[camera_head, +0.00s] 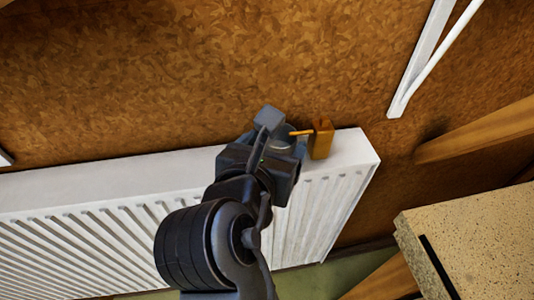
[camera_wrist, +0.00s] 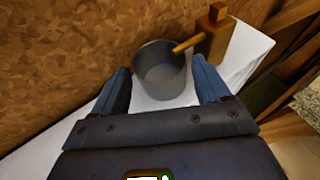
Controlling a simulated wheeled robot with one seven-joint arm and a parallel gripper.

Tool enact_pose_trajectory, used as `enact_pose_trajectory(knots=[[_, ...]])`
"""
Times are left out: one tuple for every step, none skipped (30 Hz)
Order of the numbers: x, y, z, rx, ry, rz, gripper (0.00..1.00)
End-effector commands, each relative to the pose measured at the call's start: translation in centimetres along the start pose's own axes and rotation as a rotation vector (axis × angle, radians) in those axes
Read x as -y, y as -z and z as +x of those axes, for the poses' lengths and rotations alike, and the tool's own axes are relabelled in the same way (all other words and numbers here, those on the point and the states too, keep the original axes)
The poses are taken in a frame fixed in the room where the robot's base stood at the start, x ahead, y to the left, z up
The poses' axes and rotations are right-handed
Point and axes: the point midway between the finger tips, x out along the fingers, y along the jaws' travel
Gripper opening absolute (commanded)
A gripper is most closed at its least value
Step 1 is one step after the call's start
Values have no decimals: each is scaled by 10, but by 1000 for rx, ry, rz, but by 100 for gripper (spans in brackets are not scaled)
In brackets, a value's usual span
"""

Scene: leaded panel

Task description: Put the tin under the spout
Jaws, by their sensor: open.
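The tin (camera_wrist: 160,78) is a grey, open, round can standing upright on the white top of the radiator. It looks empty. A brown block-like dispenser (camera_wrist: 215,42) with a narrow top stands just right of it; the head view also shows it (camera_head: 321,141). Its thin orange spout (camera_wrist: 187,45) points left, and its tip appears over the tin's right rim. My gripper (camera_wrist: 160,70) is open, with one blue finger on each side of the tin. Whether the fingers touch it I cannot tell. In the head view my gripper (camera_head: 270,128) largely hides the tin.
The white radiator (camera_head: 110,178) runs along a brown mottled wall (camera_head: 200,70), its top a narrow ledge ending just right of the dispenser. A white bracket (camera_head: 422,60) is on the wall at upper right. A speckled slab (camera_head: 470,235) stands at lower right.

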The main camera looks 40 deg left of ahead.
Motion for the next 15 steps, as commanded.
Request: enact_pose_trajectory(knots=[[0,0,4,0,1,1,76],[0,0,5,0,1,1,76],[0,0,6,0,1,1,76],[0,0,7,0,1,1,76],[0,0,8,-1,1,1,76],[0,0,8,-1,1,1,76],[0,0,8,-1,0,1,76],[0,0,8,-1,0,1,76],[0,0,8,-1,0,1,76],[0,0,8,-1,0,1,76],[0,0,8,-1,0,1,76],[0,0,8,0,0,1,76],[0,0,8,0,0,1,74],[0,0,8,0,0,1,71],[0,0,8,0,0,1,67]])
